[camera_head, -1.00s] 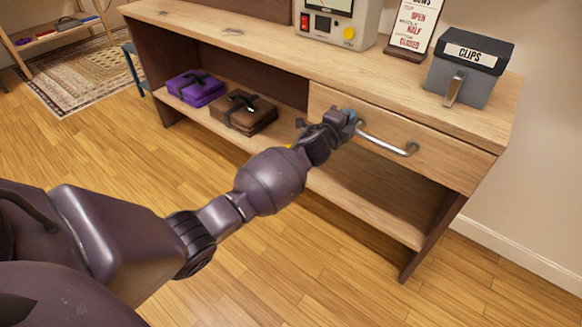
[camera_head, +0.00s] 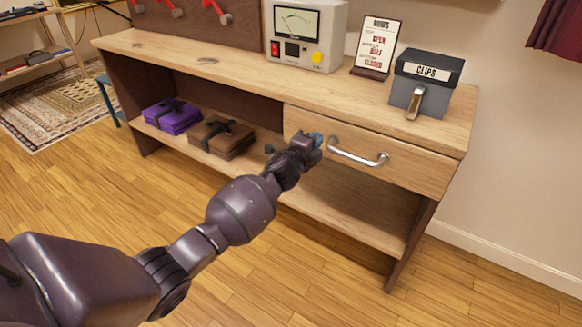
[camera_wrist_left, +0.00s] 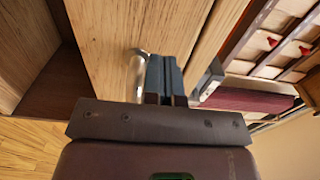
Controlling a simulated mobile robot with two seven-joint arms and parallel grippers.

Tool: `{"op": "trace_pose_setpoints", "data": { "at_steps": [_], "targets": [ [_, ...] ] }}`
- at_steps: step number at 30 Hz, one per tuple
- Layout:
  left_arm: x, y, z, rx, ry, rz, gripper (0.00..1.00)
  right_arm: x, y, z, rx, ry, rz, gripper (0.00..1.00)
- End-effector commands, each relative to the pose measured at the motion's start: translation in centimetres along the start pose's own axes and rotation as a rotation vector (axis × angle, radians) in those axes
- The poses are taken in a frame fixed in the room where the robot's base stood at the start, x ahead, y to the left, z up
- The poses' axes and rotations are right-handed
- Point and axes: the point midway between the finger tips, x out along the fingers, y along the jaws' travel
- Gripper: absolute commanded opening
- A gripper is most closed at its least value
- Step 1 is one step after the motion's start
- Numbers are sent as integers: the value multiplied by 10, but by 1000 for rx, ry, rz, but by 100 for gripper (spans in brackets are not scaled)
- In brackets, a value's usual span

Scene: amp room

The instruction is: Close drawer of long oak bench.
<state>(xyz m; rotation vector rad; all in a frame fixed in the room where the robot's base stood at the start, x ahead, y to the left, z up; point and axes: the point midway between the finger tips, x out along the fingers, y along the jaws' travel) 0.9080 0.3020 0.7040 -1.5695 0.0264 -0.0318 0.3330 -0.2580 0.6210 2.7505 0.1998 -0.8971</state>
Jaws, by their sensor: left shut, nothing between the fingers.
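The long oak bench (camera_head: 240,80) stands against the wall in the head view. Its drawer (camera_head: 420,176) is at the right, under the top, with a curved metal handle (camera_head: 358,153). The drawer front looks flush or nearly flush with the bench; a small gap cannot be ruled out. My left gripper (camera_head: 318,139) is shut and empty at the drawer front, by the left end of the handle. In the left wrist view the closed fingers (camera_wrist_left: 166,76) point at the wooden drawer front (camera_wrist_left: 100,40), beside the handle (camera_wrist_left: 137,75). Contact cannot be told. My right gripper is out of view.
On the bench top stand a meter box (camera_head: 303,38), a sign (camera_head: 378,48) and a grey clips box (camera_head: 420,84). A purple bundle (camera_head: 172,117) and a brown bundle (camera_head: 221,137) lie on the lower shelf. The floor in front (camera_head: 300,270) is clear.

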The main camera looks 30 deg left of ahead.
Motion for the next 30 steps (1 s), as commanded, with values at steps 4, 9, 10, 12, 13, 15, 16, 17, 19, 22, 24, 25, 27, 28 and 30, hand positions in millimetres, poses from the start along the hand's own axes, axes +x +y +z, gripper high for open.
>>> {"op": "trace_pose_setpoints", "data": {
  "at_steps": [4, 9, 10, 12, 13, 15, 16, 17, 19, 22, 24, 25, 27, 28, 30],
  "targets": [
    [-21, -4, 0, 0, 1, -3, 0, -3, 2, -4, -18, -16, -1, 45],
    [-47, -2, 0, -1, 1, -1, 0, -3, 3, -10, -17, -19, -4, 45],
    [-51, -3, 0, -1, 1, -2, 0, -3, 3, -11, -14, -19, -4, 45],
    [-62, -2, 0, -1, 1, -1, 0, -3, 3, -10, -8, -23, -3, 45],
    [-66, -2, 0, -2, 1, -1, 0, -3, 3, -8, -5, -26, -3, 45],
    [-75, -2, 0, -2, 1, -1, 0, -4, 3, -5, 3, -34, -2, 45],
    [-79, -1, 0, -2, 1, 0, 0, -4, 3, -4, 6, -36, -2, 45],
    [-82, -1, 0, -2, 1, -1, 0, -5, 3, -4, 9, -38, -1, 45],
    [-89, 0, 0, -1, 1, 1, 0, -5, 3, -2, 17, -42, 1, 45],
    [-96, 1, 0, -1, 1, 2, 0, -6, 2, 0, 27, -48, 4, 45],
    [-100, 2, 0, -1, 1, 2, 0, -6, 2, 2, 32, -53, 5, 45],
    [-100, 2, 0, -1, 1, 2, 0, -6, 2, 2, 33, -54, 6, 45],
    [-102, 2, 0, -1, 1, 3, 0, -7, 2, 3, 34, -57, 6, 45],
    [-102, 3, 0, -1, 1, 3, 0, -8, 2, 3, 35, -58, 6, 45],
    [-102, 3, 0, -1, 1, 4, 0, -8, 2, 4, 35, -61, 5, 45]
  ]
}}
